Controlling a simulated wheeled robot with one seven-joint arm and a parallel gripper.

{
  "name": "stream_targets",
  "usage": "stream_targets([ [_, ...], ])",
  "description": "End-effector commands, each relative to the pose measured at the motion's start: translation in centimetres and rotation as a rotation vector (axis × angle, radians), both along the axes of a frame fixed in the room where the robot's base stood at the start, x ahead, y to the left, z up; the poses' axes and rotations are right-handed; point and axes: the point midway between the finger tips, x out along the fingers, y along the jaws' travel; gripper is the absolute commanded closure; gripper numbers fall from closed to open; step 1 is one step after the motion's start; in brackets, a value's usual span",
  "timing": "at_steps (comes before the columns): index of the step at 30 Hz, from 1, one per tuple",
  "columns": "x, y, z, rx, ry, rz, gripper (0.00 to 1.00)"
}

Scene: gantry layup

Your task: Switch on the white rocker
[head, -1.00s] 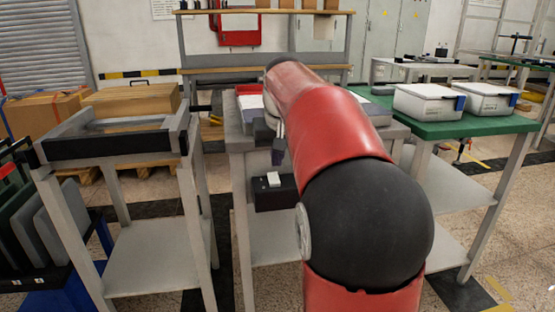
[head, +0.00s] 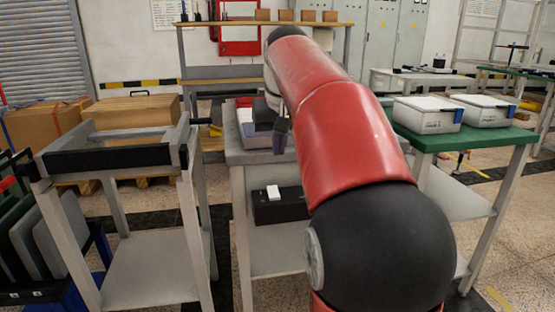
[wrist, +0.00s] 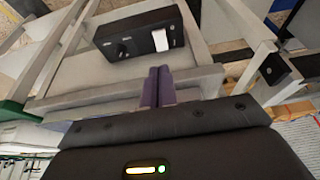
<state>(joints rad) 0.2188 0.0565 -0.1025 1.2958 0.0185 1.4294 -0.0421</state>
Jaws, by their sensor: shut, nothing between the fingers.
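The white rocker (head: 273,191) sits on top of a black box (head: 281,208) at the front of the middle grey stand, below its top. The wrist view also shows the rocker (wrist: 168,39) on the box (wrist: 134,37). I cannot tell which way the rocker is tipped. My gripper (head: 279,142) is above the rocker in the head view, near the stand's top front edge. Its purple fingers (wrist: 157,86) are shut together and empty, apart from the rocker and box in the wrist view.
A grey cart (head: 112,155) with a frame on top stands at left. A green table (head: 470,138) with white bins (head: 428,114) stands at right. A tray (head: 254,132) lies on the stand top beside my gripper. My red arm hides much of the stand.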

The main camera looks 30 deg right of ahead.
Motion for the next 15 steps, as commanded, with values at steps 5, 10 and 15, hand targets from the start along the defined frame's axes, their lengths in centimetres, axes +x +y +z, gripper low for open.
stream_targets([
  [5, 0.6, -0.31, -0.56, -0.009, -0.018, -0.005, 1.0],
  [10, 0.94, -0.38, -0.29, -0.009, -0.035, -0.004, 1.0],
  [15, 0.99, -0.39, 0.08, -0.009, -0.041, -0.002, 1.0],
])
